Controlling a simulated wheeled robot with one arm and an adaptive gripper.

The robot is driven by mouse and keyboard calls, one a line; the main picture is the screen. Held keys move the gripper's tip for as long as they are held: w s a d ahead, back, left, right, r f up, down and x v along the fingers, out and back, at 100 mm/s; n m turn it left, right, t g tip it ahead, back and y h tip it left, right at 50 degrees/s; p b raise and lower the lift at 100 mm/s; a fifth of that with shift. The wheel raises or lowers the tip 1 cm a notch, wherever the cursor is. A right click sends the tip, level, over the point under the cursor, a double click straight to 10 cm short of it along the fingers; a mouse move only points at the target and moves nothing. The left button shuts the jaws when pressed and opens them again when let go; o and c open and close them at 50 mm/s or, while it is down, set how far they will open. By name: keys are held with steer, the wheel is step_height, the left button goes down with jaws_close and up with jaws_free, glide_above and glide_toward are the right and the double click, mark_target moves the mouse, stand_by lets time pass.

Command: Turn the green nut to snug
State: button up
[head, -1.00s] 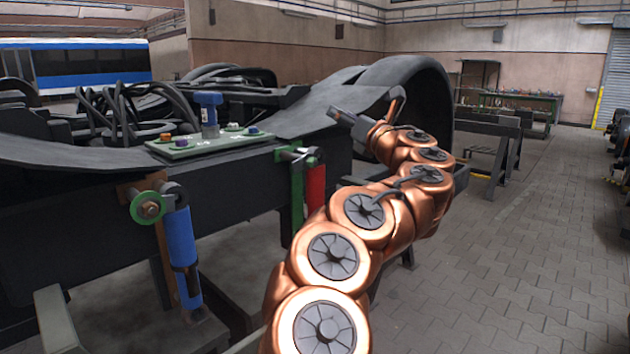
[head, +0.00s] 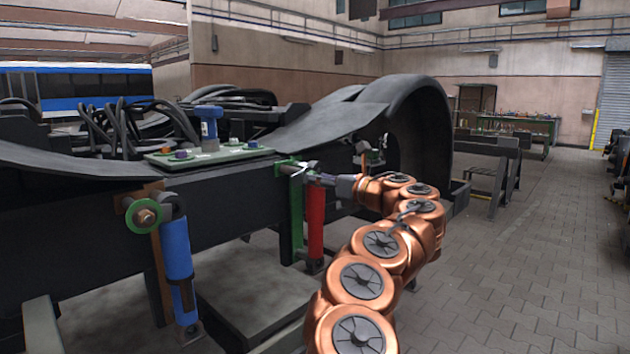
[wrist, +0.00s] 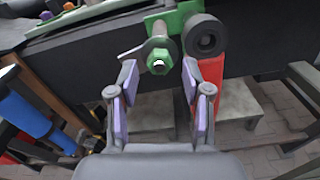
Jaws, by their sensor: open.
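My gripper (wrist: 159,77) is open, with one purple-padded finger on each side of the nut in that view. The fingers look apart from it and hold nothing. In the head view my gripper (head: 318,178) points left at the top of the bracket beside a red damper (head: 315,228). The nut is too small or hidden to make out there.
A blue damper (head: 178,262) with a green ring and brass-coloured bolt hangs at the left. A pale green plate (head: 233,156) with coloured nuts and a blue tool (head: 209,124) lies on the bogie frame. Free paved floor (head: 530,250) lies at the right.

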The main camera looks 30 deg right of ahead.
steer(key=shift+x, duration=1)
steer(key=shift+a, duration=0.1)
steer(key=shift+c, duration=0.2)
jaws_close()
